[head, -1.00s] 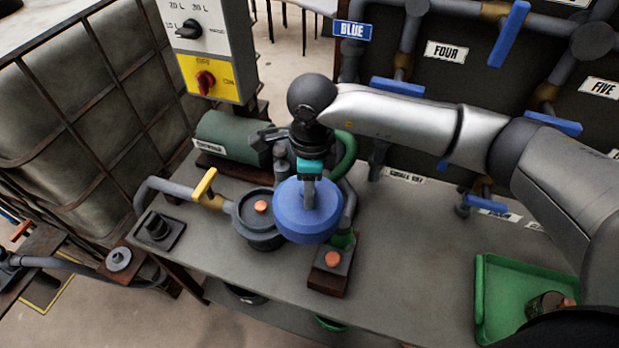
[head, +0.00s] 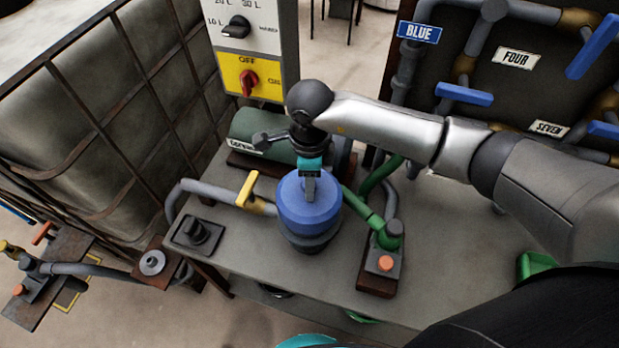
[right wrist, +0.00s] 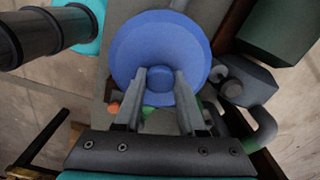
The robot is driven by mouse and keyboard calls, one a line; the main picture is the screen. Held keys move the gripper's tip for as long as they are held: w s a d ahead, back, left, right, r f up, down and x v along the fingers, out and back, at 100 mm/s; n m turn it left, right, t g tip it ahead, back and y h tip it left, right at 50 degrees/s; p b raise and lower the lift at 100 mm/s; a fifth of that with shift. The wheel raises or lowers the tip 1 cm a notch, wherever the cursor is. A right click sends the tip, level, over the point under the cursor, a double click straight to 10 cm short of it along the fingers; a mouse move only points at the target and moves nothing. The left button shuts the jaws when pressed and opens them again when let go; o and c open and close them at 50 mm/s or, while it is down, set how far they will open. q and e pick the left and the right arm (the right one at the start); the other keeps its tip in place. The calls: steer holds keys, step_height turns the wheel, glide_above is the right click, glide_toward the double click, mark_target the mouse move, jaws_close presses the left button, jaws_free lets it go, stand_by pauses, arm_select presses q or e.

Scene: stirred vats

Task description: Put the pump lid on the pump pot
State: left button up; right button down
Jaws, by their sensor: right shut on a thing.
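The blue round pump lid (head: 308,208) is in my right gripper (head: 310,187), directly over the dark pump pot (head: 310,242). The lid hides the pot's mouth, and only the pot's front rim and side show below it. I cannot tell whether lid and pot touch. In the right wrist view, the fingers of my right gripper (right wrist: 160,82) are shut on the knob in the middle of the lid (right wrist: 160,40). The lid looks roughly level. My left gripper is not in view.
A yellow-handled pipe (head: 247,190) meets the pot at its left. The green motor (head: 272,137) stands behind. A block with an orange button (head: 385,263) and green pipe stands at the right. The bench front (head: 325,288) is clear.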

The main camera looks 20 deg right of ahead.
step_height(320, 180, down, 4)
steer(key=b, duration=0.2)
steer(key=shift+b, duration=0.35)
stand_by(1.2)
steer(key=shift+f+b, duration=0.65)
steer(key=shift+b, duration=0.05)
steer(key=c, duration=0.8)
jaws_free()
steer(key=shift+o, duration=0.2)
steer(key=shift+r+p, duration=4.05)
steer(key=shift+r, duration=1.5)
